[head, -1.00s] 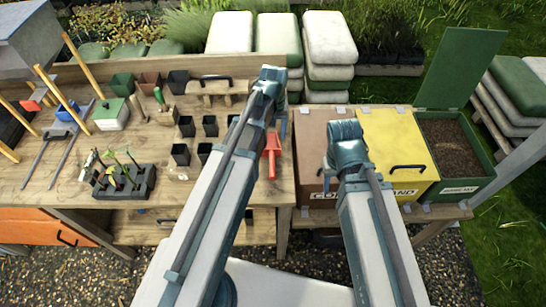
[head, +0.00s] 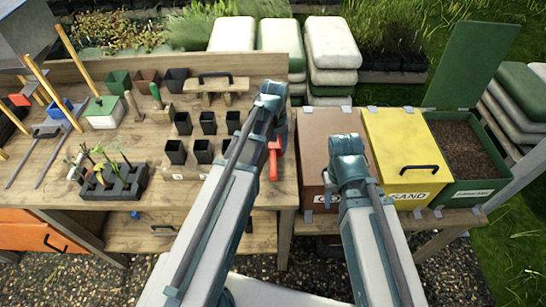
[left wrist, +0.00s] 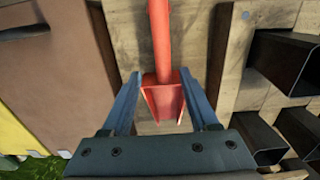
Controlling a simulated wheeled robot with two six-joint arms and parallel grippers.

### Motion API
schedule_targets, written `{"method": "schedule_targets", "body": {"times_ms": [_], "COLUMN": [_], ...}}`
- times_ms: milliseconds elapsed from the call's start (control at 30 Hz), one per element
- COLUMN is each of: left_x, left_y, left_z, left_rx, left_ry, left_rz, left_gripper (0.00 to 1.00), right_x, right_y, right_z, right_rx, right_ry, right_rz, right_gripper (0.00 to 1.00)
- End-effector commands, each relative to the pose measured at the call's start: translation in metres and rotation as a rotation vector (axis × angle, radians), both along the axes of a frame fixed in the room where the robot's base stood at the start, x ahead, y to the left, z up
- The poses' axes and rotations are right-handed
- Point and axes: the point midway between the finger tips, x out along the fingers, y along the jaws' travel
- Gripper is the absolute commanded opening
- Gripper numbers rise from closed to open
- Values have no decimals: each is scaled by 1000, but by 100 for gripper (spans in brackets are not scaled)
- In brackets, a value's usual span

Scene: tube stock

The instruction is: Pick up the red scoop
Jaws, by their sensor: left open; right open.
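The red scoop (head: 273,163) lies near the right end of the wooden workbench, partly hidden by my left gripper in the head view. My left gripper (head: 277,110) is over the scoop there. In the left wrist view, the open fingers of my left gripper (left wrist: 160,80) stand on either side of the scoop (left wrist: 163,98), with its handle running toward the top of the picture. I see no clear grip on it. My right gripper (head: 347,146) is in front of the brown bin, apart from the scoop, with its fingers hidden from view.
Several black pots (head: 208,123) stand left of the scoop. A wooden rack (head: 208,86) is behind them. A black seedling tray (head: 119,184) is further left. The brown bin (head: 322,125), yellow sand bin (head: 400,135) and open green bin (head: 488,191) stand to the right.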

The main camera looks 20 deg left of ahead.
Motion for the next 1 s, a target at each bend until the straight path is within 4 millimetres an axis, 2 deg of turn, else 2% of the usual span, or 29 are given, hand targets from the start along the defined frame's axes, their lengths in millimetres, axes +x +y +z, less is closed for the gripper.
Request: {"method": "schedule_targets", "body": {"times_ms": [33,300,633,667,900,1000], "left_x": [-1,-3,-3,-3,-3,-3], "left_y": [1,4,4,4,4,4], "left_z": [-10,-42,-45,-45,-45,-45], "left_rx": [0,0,0,0,0,0], "left_ry": [0,0,0,0,0,0], "left_rz": [0,0,0,0,0,0], "left_gripper": [60,60,60,57,14,0], "right_x": [0,0,0,0,0,0], "right_y": [0,0,0,0,0,0], "right_z": [-10,-42,-45,-45,-45,-45], "right_rx": [0,0,0,0,0,0], "right_ry": [0,0,0,0,0,0], "right_rz": [0,0,0,0,0,0], "right_gripper": [50,50,50,50,50,50]}}
